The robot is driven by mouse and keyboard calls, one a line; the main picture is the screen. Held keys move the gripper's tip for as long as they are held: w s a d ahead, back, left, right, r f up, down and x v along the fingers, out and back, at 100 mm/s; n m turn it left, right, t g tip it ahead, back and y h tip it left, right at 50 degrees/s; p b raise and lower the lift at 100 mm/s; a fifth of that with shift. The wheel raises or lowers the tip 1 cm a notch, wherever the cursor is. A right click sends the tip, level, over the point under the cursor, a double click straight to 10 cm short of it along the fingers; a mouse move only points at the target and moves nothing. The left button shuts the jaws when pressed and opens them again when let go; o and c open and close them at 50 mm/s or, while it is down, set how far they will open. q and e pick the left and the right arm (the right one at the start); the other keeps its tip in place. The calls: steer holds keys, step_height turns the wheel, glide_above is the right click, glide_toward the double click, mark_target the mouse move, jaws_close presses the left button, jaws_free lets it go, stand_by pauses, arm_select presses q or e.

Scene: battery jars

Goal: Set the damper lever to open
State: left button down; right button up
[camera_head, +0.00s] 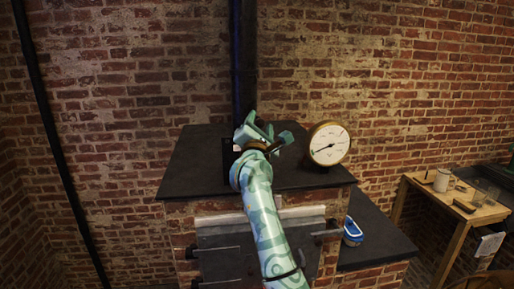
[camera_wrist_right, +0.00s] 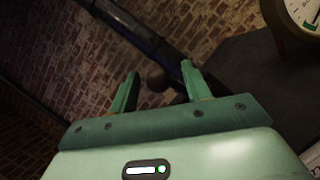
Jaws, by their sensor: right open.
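My right gripper (camera_head: 266,130) is open at the foot of the black flue pipe (camera_head: 243,60), above the dark stove top. In the right wrist view, a dark brown round knob (camera_wrist_right: 155,81), which looks like the damper lever's end, lies between the two open fingers (camera_wrist_right: 160,70). I cannot tell whether a finger touches it. The pipe also crosses the right wrist view (camera_wrist_right: 140,35) just beyond the fingers. In the head view my gripper hides most of the lever, so its setting cannot be read. A dark plate (camera_head: 229,152) shows left of the gripper. My left gripper is not in view.
A round white-faced gauge (camera_head: 328,144) stands close right of the gripper on the dark stove top (camera_head: 190,165). A blue container (camera_head: 352,232) sits on the lower ledge. A wooden table (camera_head: 455,205) with a cup stands at the right. Brick walls close the back.

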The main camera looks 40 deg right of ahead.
steer(key=b+v, duration=0.3)
steer(key=v, duration=1)
steer(key=shift+s, duration=0.2)
